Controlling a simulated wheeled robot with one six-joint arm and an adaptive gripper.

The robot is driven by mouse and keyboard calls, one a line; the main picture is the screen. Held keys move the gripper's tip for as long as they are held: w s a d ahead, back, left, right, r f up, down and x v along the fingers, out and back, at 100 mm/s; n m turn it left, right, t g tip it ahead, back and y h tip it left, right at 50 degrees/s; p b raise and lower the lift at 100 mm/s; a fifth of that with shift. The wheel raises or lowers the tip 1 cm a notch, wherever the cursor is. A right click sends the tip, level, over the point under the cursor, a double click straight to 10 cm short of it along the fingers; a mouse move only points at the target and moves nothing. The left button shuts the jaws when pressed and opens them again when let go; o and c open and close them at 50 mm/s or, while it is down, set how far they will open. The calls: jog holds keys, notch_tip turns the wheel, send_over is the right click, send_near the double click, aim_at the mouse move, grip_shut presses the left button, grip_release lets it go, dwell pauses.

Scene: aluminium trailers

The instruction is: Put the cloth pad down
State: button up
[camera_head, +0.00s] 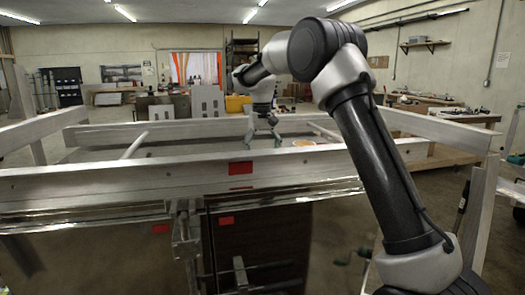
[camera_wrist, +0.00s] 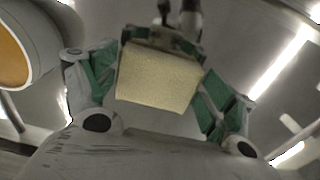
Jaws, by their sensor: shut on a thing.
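The cloth pad (camera_wrist: 157,79) is a pale cream block in the middle of the wrist view. My gripper (camera_wrist: 160,60), with green finger parts on both sides, is shut on it. In the head view my gripper (camera_head: 264,136) points down inside the aluminium trailer (camera_head: 120,180), behind its near side rail. The pad cannot be made out in the head view, and the rail hides what is directly below my gripper.
An orange round thing (camera_head: 303,143) lies right of my gripper in the trailer; an orange disc with a pale rim (camera_wrist: 10,55) shows at upper left in the wrist view. Rails surround the trailer bed. Red markers (camera_head: 240,168) sit on the near rail.

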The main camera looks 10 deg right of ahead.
jog(key=o, duration=0.9)
jog(key=shift+c, duration=0.2)
jog(key=shift+r, duration=0.1)
notch_tip(320, 180, up, 11)
jog(key=s+d+r, duration=0.5)
jog(key=s, duration=0.3)
jog(key=s+d+t, duration=0.1)
jog(key=s+d, duration=0.2)
jog(key=s, duration=0.5)
jog(key=s+d+t, duration=0.1)
jog(key=s+d, duration=0.2)
jog(key=s, duration=0.4)
jog(key=s+d+f+t, duration=0.1)
jog(key=s+d+f, duration=0.1)
jog(key=s+f, duration=0.4)
jog(key=s+d+f+t, duration=0.1)
jog(key=s+f, duration=0.6)
jog(key=s, duration=0.7)
jog(key=shift+d+f, duration=0.15)
jog(key=shift+d, duration=0.3)
jog(key=shift+s, duration=0.1)
